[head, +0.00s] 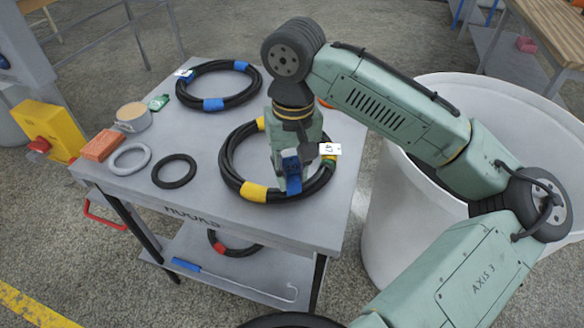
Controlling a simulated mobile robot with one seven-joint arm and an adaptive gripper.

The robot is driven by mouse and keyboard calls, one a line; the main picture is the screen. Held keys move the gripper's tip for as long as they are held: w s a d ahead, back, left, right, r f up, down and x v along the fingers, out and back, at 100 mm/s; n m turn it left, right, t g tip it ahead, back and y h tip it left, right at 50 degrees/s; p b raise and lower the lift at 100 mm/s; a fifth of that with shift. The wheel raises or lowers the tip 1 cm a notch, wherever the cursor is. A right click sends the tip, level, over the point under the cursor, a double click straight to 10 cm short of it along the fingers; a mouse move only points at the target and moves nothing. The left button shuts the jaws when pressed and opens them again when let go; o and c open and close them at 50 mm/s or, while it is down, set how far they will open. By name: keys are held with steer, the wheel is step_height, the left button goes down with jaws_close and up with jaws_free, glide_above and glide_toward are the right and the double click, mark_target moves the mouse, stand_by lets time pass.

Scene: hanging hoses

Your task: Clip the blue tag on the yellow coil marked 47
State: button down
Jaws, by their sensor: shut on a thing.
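A black coil with yellow bands (251,191) lies on the grey cart top, right of the middle in the head view. A white label (330,149) is fixed at its right side; its digits are too small to read surely. My gripper (291,188) points down over the right inner part of this coil. It is shut on the blue tag (291,166), which shows at the jaws. The tag overlaps the coil's near right side in the picture; I cannot tell whether it touches the hose. My gripper and wrist hide part of the coil.
A second black coil with blue bands (213,104) lies at the back left. An orange block (101,145), a tape roll (133,116), a grey ring (129,170) and a small black ring (174,183) lie left. A large white bin (383,235) stands right of the cart.

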mark_target(291, 191)
steer(key=shift+f, duration=0.15)
steer(key=shift+f+b, duration=0.55)
steer(key=shift+f, duration=0.4)
steer(key=shift+f, duration=0.15)
stand_by(0.4)
steer(key=c, duration=2.4)
jaws_free()
steer(key=shift+s+a+f+b, duration=0.1)
steer(key=shift+s+f+b, duration=0.15)
steer(key=shift+f+b, duration=0.35)
steer(key=shift+s+f+b, duration=0.25)
steer(key=shift+f+b, duration=0.15)
steer(key=shift+f, duration=0.25)
steer(key=c, duration=1.1)
jaws_free()
steer(key=shift+w+a+f, duration=0.2)
steer(key=shift+w+f, duration=0.1)
steer(key=shift+w, duration=0.1)
steer(key=shift+d+r, duration=0.15)
steer(key=shift+r, duration=0.15)
steer(key=shift+w, duration=0.1)
